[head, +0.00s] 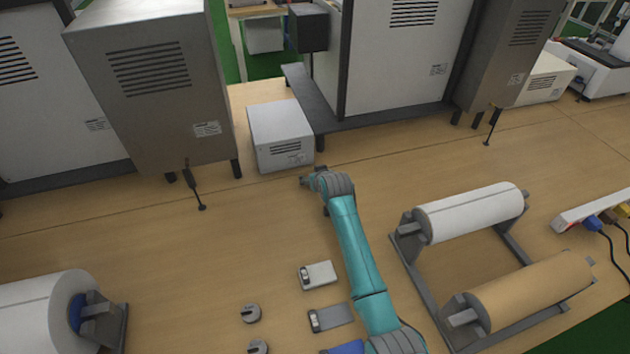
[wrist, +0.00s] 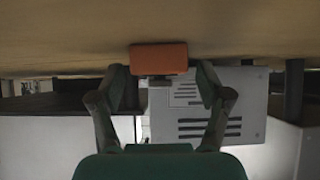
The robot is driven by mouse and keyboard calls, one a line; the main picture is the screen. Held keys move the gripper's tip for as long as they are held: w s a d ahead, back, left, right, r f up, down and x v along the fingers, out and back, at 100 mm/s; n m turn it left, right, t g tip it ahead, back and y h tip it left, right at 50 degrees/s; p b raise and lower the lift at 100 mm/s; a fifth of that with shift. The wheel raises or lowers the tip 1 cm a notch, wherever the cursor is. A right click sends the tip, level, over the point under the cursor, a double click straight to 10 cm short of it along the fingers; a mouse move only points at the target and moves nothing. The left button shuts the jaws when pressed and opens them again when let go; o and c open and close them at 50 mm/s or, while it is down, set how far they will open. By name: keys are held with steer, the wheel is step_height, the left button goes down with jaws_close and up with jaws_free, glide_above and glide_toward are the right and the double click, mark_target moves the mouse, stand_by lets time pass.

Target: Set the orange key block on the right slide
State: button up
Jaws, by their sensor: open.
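An orange block (wrist: 159,58) shows in the wrist view, just past and between my fingertips, against the wooden surface at the top of that picture. A small dark part shows directly below it in that view. My gripper (wrist: 162,82) is open, with a finger apart on either side of the block. In the head view my gripper (head: 309,181) is low over the bench in front of the small light-grey box. The block is not visible there. I cannot make out for sure which thing is the right slide.
The small grey box (head: 281,135) stands just behind my gripper. Thin dark stands (head: 195,187) and (head: 491,125) rise from the bench (head: 200,255). A roller frame (head: 428,283) with two rolls lies right of my arm. Small plates (head: 321,274) and slotted discs (head: 251,314) lie nearer.

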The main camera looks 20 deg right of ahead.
steer(key=c, duration=1.4)
